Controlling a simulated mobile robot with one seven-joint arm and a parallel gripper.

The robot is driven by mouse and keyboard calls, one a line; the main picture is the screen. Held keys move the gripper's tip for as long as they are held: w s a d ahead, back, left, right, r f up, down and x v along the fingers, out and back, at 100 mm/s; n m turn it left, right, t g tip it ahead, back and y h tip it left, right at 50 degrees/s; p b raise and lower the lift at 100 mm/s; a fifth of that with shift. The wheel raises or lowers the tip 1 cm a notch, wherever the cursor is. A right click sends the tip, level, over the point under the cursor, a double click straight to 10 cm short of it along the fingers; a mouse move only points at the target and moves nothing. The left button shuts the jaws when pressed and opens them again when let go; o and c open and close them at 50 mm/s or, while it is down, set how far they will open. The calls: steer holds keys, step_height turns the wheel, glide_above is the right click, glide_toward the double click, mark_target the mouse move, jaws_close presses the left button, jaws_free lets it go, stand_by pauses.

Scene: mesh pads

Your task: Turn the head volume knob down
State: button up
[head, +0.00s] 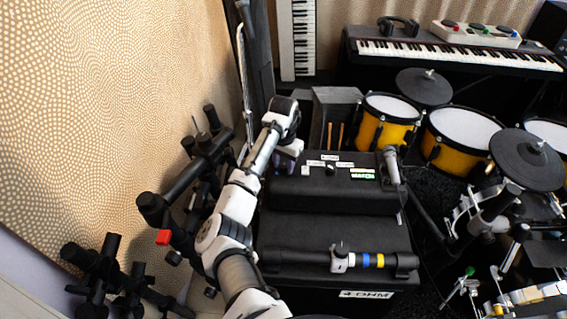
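The amplifier head (310,197) is a black box on top of a larger black cabinet (300,284). On its top are small white labels, a small dark knob (331,169), a small white piece (305,171) and a green-lit display (362,175). The label text is too small to read, so I cannot tell for sure which control is the volume knob. My gripper (285,165) points down at the back left of the amplifier head, left of the knob and apart from it. Its fingers are too small and partly hidden to show whether they are open.
A microphone (390,163) stands at the amplifier's right edge. A black bar with coloured bands (372,260) lies across the cabinet front. Drumsticks (335,135) stand behind. Yellow drums (389,120) are at the right. Black stands (190,180) crowd the left beside my arm.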

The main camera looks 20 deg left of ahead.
steer(key=c, duration=0.6)
